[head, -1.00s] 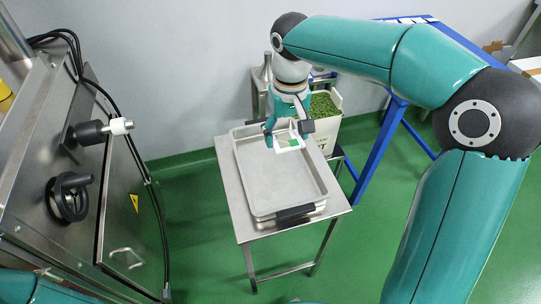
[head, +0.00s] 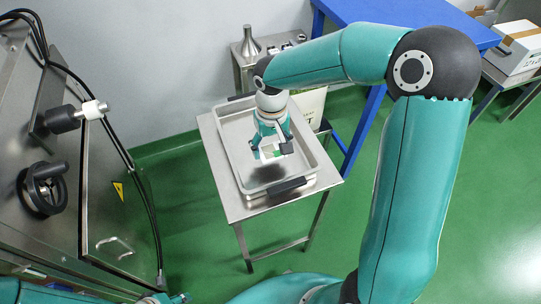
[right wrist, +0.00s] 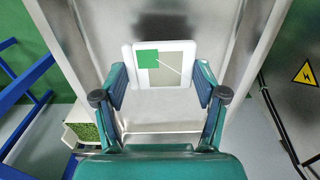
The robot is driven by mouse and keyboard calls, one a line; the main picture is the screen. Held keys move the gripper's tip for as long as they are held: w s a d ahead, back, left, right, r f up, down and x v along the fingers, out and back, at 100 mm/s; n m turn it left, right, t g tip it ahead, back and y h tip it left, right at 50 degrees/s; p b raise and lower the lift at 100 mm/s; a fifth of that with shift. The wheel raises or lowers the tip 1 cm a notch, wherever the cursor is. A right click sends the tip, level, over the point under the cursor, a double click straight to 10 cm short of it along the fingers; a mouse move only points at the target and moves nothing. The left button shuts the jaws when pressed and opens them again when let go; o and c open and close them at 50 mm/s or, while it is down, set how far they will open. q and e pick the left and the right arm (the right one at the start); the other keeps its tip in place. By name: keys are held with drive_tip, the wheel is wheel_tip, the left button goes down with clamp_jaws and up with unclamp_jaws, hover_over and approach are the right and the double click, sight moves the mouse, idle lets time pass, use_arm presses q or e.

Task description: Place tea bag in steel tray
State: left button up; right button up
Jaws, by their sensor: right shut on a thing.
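The tea bag (head: 268,154), a flat white-framed square with a green patch, is in my right gripper (head: 271,148). In the right wrist view the tea bag (right wrist: 165,66) lies between the two fingers of that gripper (right wrist: 160,92), which is shut on it. The steel tray (head: 234,150), shallow and rectangular with black end handles, rests on a small steel table. The right gripper and tea bag are over the tray's interior, with a dark shadow on its floor. I cannot tell their exact height. Only a cut-off part of my left arm shows at the bottom edge.
The steel table (head: 232,207) borders the tray. Behind stand a steel stand with a cone-topped vessel (head: 251,44) and a blue table (head: 400,14). A steel machine (head: 105,190) with a handwheel is at left. A container of green leaves (right wrist: 85,130) shows in the wrist view.

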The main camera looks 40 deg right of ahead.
sight(271, 150)
drive_tip(key=shift+f, duration=2.05)
drive_tip(key=shift+f+b, duration=0.1)
drive_tip(key=shift+b, duration=0.25)
drive_tip(key=o, duration=0.6)
drive_tip(key=shift+o, duration=0.2)
drive_tip(key=shift+r, duration=0.2)
wheel_tip(271, 150, up, 12)
drive_tip(key=shift+f+p, duration=0.1)
drive_tip(key=shift+p, duration=0.85)
